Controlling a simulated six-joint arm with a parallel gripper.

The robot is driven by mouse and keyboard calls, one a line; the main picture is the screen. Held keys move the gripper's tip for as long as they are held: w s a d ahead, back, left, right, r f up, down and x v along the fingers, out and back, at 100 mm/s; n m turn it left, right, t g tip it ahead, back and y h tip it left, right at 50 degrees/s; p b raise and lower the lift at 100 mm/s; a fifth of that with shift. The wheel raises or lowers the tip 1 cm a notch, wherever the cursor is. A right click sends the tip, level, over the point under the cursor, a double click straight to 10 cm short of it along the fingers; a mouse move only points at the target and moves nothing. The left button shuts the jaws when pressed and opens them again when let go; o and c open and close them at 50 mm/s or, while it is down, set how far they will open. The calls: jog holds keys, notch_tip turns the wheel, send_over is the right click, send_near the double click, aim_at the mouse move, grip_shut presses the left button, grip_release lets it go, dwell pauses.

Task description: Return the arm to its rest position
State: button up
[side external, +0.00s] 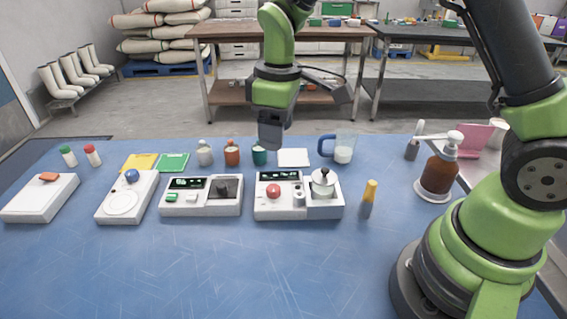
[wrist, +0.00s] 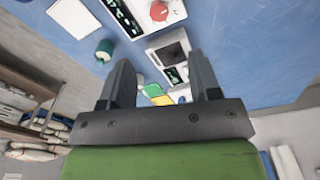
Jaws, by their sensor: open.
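My gripper (side external: 271,133) hangs over the back part of the blue table (side external: 300,270), behind the bean grinder. In the wrist view my gripper (wrist: 163,80) has its two fingers spread apart with nothing between them. The bean grinder (side external: 298,207) is a white unit with a red knob (side external: 273,190) on its left and a silver lidded part (side external: 322,184) on its right. In the wrist view part of a white unit with the red knob (wrist: 159,11) shows at the top. The fingertips are clear of the units on the table.
Other white units (side external: 201,203) stand in a row to the left. Small bottles (side external: 231,152) stand near the gripper. A jug (side external: 343,150), a yellow-topped tool (side external: 368,198) and a brown pump bottle (side external: 438,175) are to the right. The front of the table is clear.

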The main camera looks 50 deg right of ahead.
jog(key=s+d+r+m+t+y, duration=0.1)
jog(key=s+r+m+t, duration=0.3)
jog(key=s+r, duration=0.55)
jog(key=s+r+m+t, duration=0.2)
jog(key=s+r+m, duration=0.2)
jog(key=s, duration=0.5)
jog(key=shift+s+r+m+t+y, duration=0.3)
jog(key=shift+r+m+y, duration=0.1)
jog(key=shift+m, duration=0.6)
